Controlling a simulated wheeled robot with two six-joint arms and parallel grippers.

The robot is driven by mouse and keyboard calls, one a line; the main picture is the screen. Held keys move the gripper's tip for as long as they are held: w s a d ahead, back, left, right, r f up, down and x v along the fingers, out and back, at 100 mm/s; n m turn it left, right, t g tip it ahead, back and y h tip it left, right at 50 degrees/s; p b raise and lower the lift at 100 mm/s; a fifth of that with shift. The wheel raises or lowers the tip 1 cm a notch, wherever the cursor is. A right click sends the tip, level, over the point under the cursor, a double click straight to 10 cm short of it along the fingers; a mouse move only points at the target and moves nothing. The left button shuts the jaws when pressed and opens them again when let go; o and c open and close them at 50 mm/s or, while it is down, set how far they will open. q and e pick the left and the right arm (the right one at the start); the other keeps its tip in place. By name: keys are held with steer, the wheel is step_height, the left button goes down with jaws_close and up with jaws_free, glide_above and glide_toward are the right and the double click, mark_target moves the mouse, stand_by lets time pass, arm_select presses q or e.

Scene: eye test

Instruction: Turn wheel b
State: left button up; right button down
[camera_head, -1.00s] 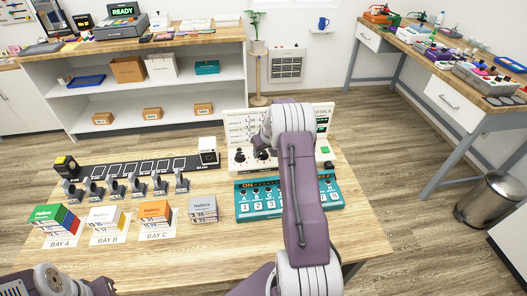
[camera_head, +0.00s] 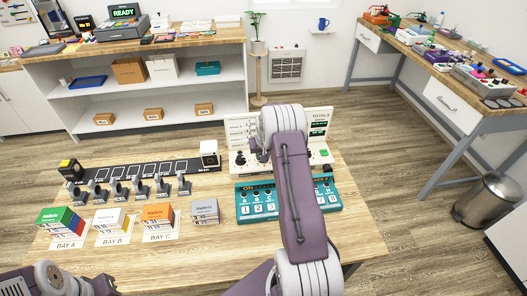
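No part that I can surely read as wheel b shows. A white upright panel (camera_head: 234,128) with small print, dark knobs and a "TOTALS" display stands at the back of the near table. One dark knob (camera_head: 240,158) shows at its lower left. My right arm crosses in front of the panel, and its dark gripper (camera_head: 257,146) is at the panel's lower middle, mostly hidden by the arm. Whether it touches a knob cannot be told. A teal box (camera_head: 247,213) with lettered controls and numbers lies in front. My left gripper (camera_head: 104,286) is at the bottom left, over the table's front edge.
A dark strip (camera_head: 140,173) with several grey holders stands left of the panel. Card stacks, including an orange one (camera_head: 158,216) and a grey one (camera_head: 205,211), lie in front of it. The bare wood (camera_head: 358,220) right of the teal box is free.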

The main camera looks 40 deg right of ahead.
steer(key=shift+w+f+m+h+b, duration=0.15)
steer(key=shift+m+h+b, duration=0.15)
steer(key=shift+m+b, duration=0.4)
steer(key=shift+a+f+m+g+b, duration=0.1)
steer(key=shift+m+g+b, duration=0.3)
steer(key=shift+m+b, duration=0.4)
steer(key=shift+r+m+g+h+b, duration=0.25)
steer(key=shift+m+g+h+b, duration=0.25)
steer(key=shift+m+b, duration=0.75)
steer(key=c, duration=1.1)
jaws_free()
steer(key=shift+o, duration=0.2)
steer(key=shift+r, duration=0.15)
steer(key=v, duration=0.9)
